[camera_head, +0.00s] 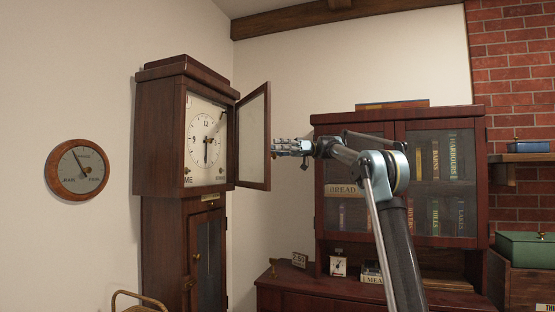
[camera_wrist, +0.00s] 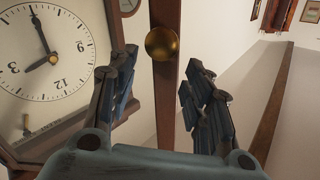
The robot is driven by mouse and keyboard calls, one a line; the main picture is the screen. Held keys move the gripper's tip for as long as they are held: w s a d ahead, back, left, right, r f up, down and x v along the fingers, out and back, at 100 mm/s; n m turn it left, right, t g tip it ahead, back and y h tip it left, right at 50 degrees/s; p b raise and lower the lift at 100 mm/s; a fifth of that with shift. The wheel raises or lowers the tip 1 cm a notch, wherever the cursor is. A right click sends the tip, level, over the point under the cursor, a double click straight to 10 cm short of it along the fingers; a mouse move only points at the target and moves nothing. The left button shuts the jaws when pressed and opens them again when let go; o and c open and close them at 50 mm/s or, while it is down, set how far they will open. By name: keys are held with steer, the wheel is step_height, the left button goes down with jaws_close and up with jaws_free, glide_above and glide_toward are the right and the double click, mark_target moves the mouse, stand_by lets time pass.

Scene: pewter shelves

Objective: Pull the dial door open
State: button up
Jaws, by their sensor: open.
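The dial door (camera_head: 267,140) is the glazed, dark-framed door of the tall clock (camera_head: 160,135). It stands swung open to the right, with the white dial (camera_head: 206,140) uncovered. My gripper (camera_head: 277,148) is at the door's free edge. In the wrist view, the door's frame (camera_wrist: 166,95) runs upright between the spread fingers of my gripper (camera_wrist: 161,68). A round brass knob (camera_wrist: 162,43) on that frame shows just beyond the fingertips, in the gap. The fingers are open, and I cannot tell whether they touch the door.
The clock's lower case has its own door (camera_head: 207,255), which looks shut. A glass-fronted bookcase (camera_head: 400,131) stands to the right. A round wall gauge (camera_head: 77,170) hangs at left. A green box (camera_head: 525,249) is at far right. Bare wall lies between clock and bookcase.

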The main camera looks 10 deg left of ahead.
step_height(320, 180, up, 7)
steer(key=shift+f, duration=0.2)
steer(key=shift+c, duration=0.3)
